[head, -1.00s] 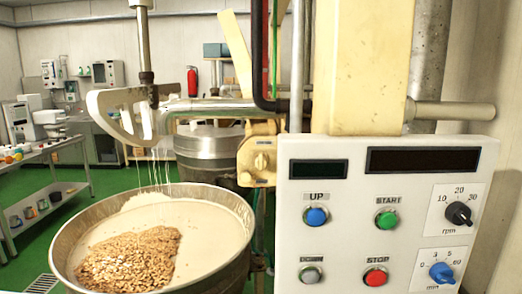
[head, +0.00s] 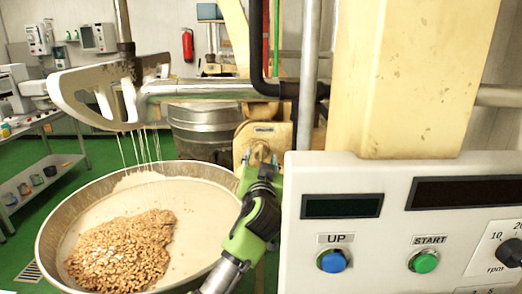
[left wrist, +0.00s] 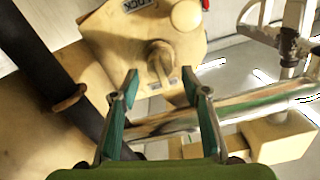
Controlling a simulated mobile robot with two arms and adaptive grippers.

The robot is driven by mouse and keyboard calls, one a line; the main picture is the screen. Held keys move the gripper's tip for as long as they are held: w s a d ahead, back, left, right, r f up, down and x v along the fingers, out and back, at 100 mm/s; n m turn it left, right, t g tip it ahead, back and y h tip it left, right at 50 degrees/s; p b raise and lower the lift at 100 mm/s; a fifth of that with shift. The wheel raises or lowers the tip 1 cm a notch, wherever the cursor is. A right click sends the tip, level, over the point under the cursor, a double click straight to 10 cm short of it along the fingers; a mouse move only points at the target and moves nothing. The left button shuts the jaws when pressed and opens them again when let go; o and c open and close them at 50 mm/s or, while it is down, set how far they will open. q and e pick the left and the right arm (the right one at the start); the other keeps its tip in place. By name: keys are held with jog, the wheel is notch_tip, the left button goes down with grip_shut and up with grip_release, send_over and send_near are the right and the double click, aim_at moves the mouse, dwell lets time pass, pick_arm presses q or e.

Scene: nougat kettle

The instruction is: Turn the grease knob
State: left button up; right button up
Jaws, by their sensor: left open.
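The grease knob (left wrist: 159,58) is a cream lever-like knob on a cream housing (left wrist: 115,35) in the left wrist view. My left gripper (left wrist: 160,76) is open, with its green-padded fingers spread to either side of the knob's lower end in the picture. I see a gap to each side of the knob and cannot tell how far the tips are from it. In the head view my left gripper (head: 262,172) reaches up to the cream housing (head: 255,133) and hides most of the knob. My right gripper is not in view.
A white control panel (head: 400,240) with buttons and dials stands just right of my left gripper. A steel kettle (head: 48,240) of cream mix and nuts is on the left, under a white mixing paddle (head: 75,95). A dark pipe (left wrist: 55,85) runs close by the left finger.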

aim_at(261, 156)
pick_arm(q)
jog(key=w, duration=0.3)
jog(key=shift+w+f+p, duration=0.1)
jog(key=shift+w+p, duration=0.1)
jog(key=shift+p, duration=0.2)
jog(key=shift+w, duration=0.25)
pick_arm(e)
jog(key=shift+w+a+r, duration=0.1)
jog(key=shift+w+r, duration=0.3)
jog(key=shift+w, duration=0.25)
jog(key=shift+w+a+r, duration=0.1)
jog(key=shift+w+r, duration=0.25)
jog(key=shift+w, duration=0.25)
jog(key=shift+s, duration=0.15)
pick_arm(q)
jog(key=shift+c, duration=1.1)
jog(key=c, duration=0.9)
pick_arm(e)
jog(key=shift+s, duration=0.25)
